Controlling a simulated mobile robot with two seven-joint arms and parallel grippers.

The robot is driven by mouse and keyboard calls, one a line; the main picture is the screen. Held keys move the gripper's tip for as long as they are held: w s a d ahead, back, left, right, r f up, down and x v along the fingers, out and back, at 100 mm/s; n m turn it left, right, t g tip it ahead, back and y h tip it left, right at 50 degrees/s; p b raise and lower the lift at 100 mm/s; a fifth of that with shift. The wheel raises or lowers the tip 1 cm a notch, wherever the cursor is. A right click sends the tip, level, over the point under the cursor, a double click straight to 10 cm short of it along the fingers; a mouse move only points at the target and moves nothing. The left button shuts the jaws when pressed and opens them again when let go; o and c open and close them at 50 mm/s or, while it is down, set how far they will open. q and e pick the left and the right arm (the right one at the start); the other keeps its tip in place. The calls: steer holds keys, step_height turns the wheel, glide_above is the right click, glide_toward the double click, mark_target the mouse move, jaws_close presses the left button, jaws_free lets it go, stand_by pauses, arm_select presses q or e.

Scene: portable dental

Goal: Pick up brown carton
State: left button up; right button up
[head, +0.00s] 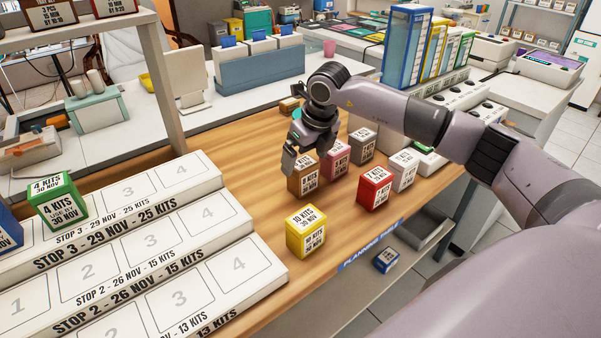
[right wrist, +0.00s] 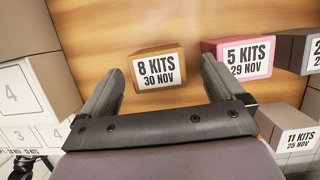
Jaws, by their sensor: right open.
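The brown carton (head: 296,184), labelled "8 KITS 30 NOV", stands upright on the wooden table in the head view. My right gripper (head: 298,158) is just above it, pointing down and partly covering its top. In the right wrist view, the brown carton (right wrist: 158,68) shows between the two fingers of my right gripper (right wrist: 163,75), at the far side of the fingertips. The fingers are spread open and hold nothing. Whether they touch the carton cannot be told. My left gripper is not in view.
A pink carton (head: 336,158) stands close to the right of the brown one. A red carton (head: 374,190), a yellow carton (head: 305,235), a grey carton (head: 361,143) and a white carton (head: 403,170) stand nearby. A stepped white rack (head: 215,290) is at left, with a green carton (head: 58,202) on it.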

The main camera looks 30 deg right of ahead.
mark_target(304, 163)
steer(key=x, duration=0.4)
steer(key=shift+s+a, duration=0.2)
steer(key=shift+s, duration=0.05)
steer(key=shift+w+f, duration=0.25)
steer(key=shift+f, duration=0.25)
steer(key=c, duration=1.1)
steer(key=shift+o, duration=0.2)
